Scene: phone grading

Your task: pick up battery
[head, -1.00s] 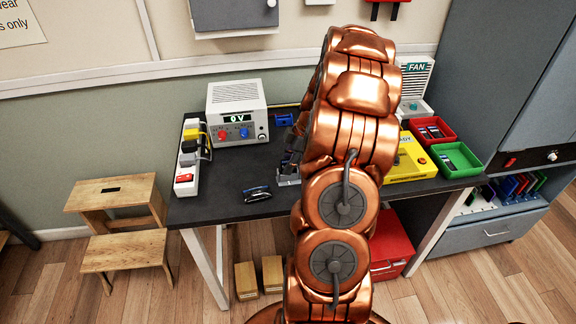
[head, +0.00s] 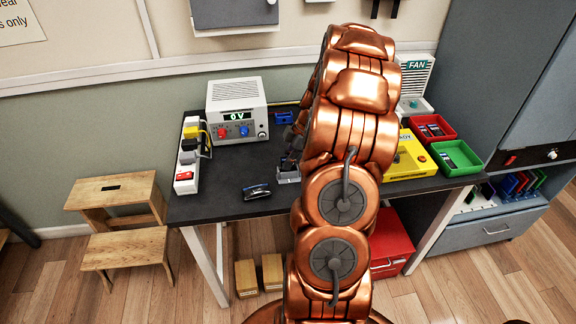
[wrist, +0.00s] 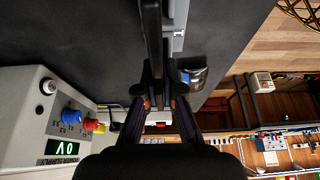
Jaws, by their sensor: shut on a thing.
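My gripper (wrist: 157,100) is shut on a thin dark slab, likely the battery (wrist: 152,45), seen nearly edge-on in the wrist view. In the head view my copper arm hides most of the gripper and what it holds; only dark parts show above a small grey holder (head: 288,177) on the bench. The holder's grey edge also shows beside the slab in the wrist view (wrist: 178,40). I cannot tell whether the slab is clear of the holder.
The dark bench (head: 220,190) carries a power supply (head: 238,112) reading 0 V, a power strip (head: 187,158), a dark blue device (head: 256,191), a yellow box (head: 410,160), a red tray (head: 447,138) and a green tray (head: 470,168).

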